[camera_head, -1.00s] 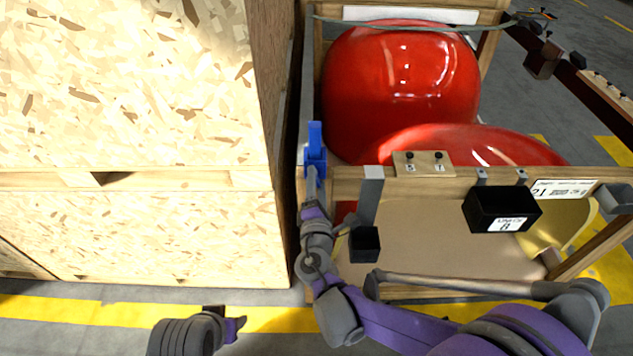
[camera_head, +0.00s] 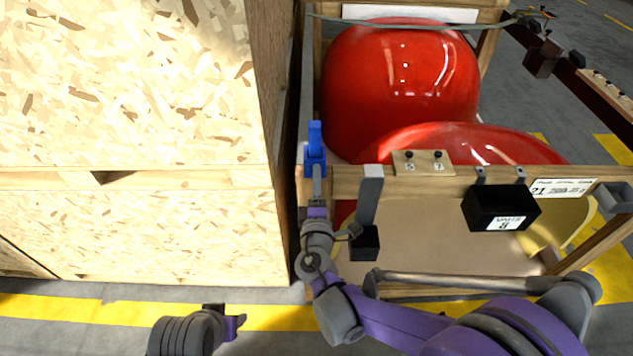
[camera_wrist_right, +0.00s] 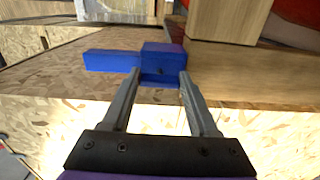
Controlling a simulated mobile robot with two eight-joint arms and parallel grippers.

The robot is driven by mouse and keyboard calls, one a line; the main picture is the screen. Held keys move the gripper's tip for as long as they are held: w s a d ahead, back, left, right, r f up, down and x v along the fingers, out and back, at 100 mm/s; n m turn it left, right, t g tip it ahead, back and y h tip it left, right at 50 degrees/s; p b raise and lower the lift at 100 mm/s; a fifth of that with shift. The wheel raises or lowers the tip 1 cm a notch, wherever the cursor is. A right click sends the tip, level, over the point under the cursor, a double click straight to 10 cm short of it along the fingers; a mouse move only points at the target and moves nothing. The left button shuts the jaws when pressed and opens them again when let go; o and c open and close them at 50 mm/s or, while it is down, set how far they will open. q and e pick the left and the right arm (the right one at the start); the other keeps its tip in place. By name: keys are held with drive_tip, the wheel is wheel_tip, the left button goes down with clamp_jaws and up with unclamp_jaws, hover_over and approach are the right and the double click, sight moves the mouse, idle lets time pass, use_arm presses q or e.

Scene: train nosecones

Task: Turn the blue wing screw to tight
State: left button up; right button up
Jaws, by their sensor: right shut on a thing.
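The blue wing screw (camera_head: 315,150) sits at the left front corner of the wooden crate (camera_head: 450,183). In the head view its wing points away from me, up in the picture. In the right wrist view the screw's block (camera_wrist_right: 162,63) is between my right fingers and its wing (camera_wrist_right: 110,61) extends to the left. My right gripper (camera_head: 317,180) is shut on the screw; it also shows in the right wrist view (camera_wrist_right: 155,82). My left gripper (camera_head: 240,322) is at the bottom left, well away from the screw; its fingers are too small to judge.
A large chipboard crate (camera_head: 140,230) stands close on the left, with a narrow gap beside the screw. Red nosecones (camera_head: 400,80) fill the wooden crate. A black box (camera_head: 500,208) and a small dark holder (camera_head: 364,244) hang on its front. Floor is free at the front.

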drive_tip(key=o, duration=1.4)
drive_tip(key=s, duration=1.1)
